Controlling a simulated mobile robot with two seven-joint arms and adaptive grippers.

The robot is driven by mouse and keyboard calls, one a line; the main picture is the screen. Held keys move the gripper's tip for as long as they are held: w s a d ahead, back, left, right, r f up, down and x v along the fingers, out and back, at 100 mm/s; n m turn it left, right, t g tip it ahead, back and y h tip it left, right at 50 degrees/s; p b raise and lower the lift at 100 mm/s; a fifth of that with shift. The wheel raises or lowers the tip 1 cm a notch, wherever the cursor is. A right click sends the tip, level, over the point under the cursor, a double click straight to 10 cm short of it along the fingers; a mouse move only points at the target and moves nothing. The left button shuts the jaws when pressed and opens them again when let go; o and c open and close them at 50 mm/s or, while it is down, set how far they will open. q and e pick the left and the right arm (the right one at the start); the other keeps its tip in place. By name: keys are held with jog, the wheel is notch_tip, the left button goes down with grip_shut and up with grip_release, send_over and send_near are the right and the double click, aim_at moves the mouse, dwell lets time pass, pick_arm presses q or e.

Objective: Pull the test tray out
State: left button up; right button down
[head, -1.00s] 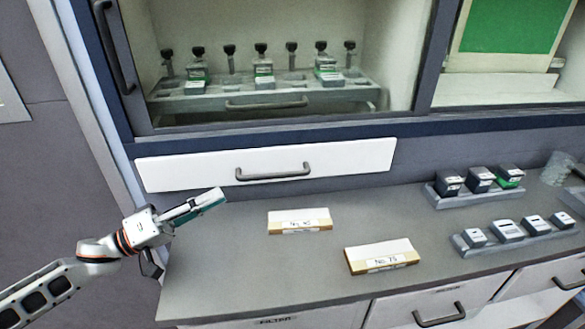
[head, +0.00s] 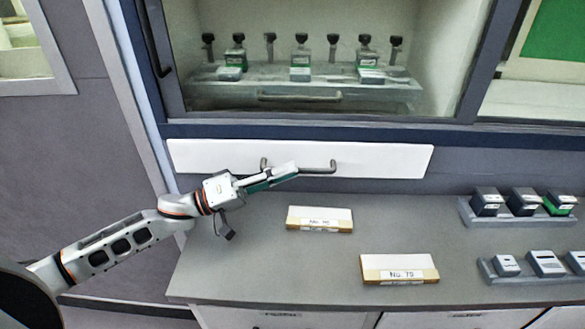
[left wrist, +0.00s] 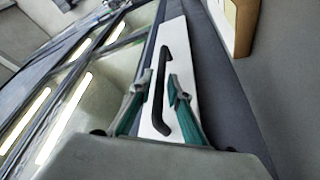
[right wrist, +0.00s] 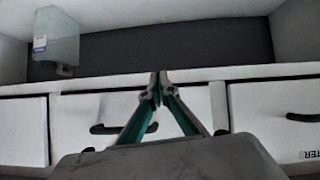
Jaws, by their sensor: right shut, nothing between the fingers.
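A white drawer front (head: 385,160) with a dark bar handle (head: 325,167) lies below the tunnel window; I take it for the test tray. In the left wrist view the handle (left wrist: 158,95) runs between the two teal fingers of my left gripper (left wrist: 157,90), which is open. In the head view the left gripper (head: 283,173) covers the handle's middle; contact cannot be told. The drawer looks shut. My right gripper (right wrist: 160,82) is shut and empty, seen only in the right wrist view, facing lower cabinet drawers.
A grey rack (head: 260,97) with bottles and its own handle stands inside the window. Two labelled boxes, one nearer the back (head: 320,226) and one in front (head: 400,276), lie on the grey counter (head: 270,275). Block holders (head: 500,218) stand at right.

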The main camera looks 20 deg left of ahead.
pick_arm(q)
jog(key=shift+x, duration=0.95)
grip_shut()
jog(key=shift+f, duration=0.1)
